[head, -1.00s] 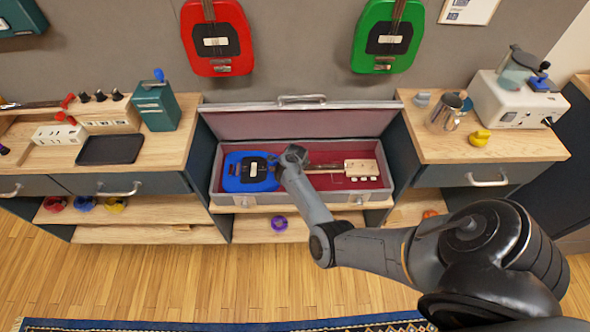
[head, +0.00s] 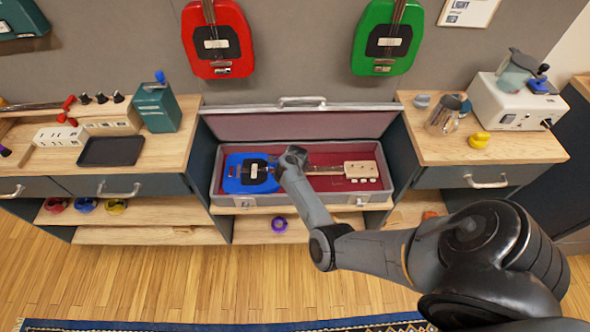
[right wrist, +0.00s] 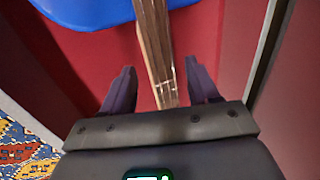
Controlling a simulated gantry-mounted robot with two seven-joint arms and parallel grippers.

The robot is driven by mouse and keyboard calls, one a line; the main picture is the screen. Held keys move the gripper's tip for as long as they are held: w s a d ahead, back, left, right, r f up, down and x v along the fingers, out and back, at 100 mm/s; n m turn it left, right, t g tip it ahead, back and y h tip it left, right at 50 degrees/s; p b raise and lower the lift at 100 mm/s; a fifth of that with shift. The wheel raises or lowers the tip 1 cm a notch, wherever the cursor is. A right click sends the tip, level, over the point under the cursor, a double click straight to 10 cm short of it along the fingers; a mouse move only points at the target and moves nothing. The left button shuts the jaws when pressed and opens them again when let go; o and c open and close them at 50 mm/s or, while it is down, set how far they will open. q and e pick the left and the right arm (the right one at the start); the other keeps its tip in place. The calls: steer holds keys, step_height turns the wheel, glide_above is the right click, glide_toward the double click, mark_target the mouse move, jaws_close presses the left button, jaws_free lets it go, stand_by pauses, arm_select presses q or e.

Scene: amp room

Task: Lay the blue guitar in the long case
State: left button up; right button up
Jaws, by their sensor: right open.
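The blue guitar (head: 247,173) lies in the open long case (head: 232,200), its body at the left end and its pale headstock (head: 361,170) at the right. The case is grey outside with a red lining, and its lid (head: 300,123) stands open at the back. My right gripper (head: 290,157) is over the guitar's neck near the body. In the right wrist view, its two dark fingers (right wrist: 160,85) are open on either side of the neck (right wrist: 155,45), apart from it. The blue body (right wrist: 90,8) shows at the top. My left gripper is not in view.
A red guitar (head: 218,40) and a green guitar (head: 388,36) hang on the wall behind. A black tray (head: 111,151) lies on the left counter; a metal jug (head: 444,114) and yellow item (head: 479,139) are on the right counter. A purple ring (head: 279,224) sits below the case.

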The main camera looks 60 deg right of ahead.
steer(key=p+v, duration=0.4)
steer(key=v, duration=0.6)
steer(key=shift+w, duration=0.1)
stand_by(0.3)
steer(key=shift+d, duration=0.1)
